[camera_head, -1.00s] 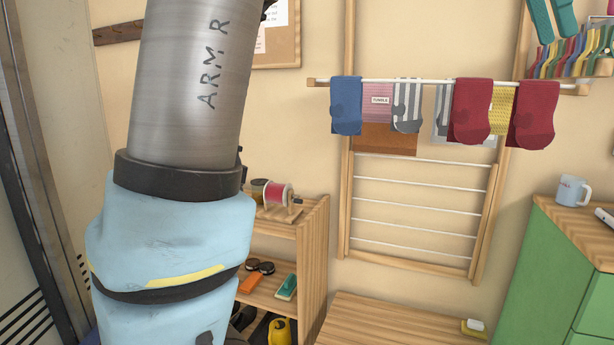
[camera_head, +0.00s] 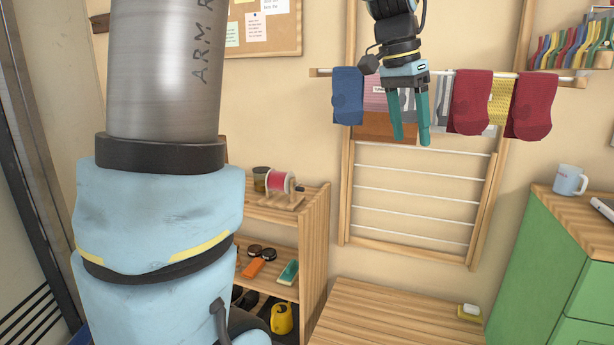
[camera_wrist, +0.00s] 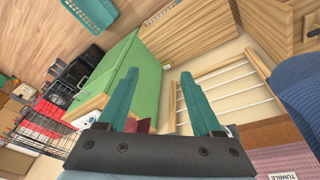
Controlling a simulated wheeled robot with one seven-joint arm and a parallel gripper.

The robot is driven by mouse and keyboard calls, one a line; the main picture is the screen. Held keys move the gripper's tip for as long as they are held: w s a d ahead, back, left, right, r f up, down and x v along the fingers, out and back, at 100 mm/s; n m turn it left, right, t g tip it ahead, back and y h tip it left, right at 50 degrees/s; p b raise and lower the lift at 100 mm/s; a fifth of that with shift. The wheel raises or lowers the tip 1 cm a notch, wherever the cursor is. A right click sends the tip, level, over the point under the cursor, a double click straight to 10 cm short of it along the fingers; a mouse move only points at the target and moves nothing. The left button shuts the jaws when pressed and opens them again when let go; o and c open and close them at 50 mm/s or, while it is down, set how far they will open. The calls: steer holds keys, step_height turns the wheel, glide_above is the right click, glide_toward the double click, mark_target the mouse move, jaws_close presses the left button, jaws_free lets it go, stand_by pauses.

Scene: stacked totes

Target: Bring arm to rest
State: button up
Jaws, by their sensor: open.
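My gripper (camera_head: 409,135) hangs fingers-down in the upper middle of the head view, in front of the sock rail. Its two teal fingers are apart, with nothing between them. In the wrist view, the open fingers (camera_wrist: 164,92) point toward the green cabinet and the wooden rack. My large grey and light blue arm link fills the left of the head view and hides part of the wall and shelf.
Socks hang on a white rail, among them a blue sock (camera_head: 347,97) and a red sock (camera_head: 531,106). Below are a wooden rack (camera_head: 345,200), a bench (camera_head: 390,322) and a shelf (camera_head: 313,250). A green cabinet (camera_head: 545,250) with a mug (camera_head: 569,180) stands right.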

steer(key=a+f+n+y+p, duration=0.15)
steer(key=a+f+n, duration=0.45)
steer(key=a+f, duration=0.8)
steer(key=s+a+f+n+y, duration=0.1)
steer(key=s+a+f+n, duration=0.4)
steer(key=a, duration=0.7)
steer(key=shift+s+f+t, duration=0.4)
steer(key=shift+s+f, duration=0.45)
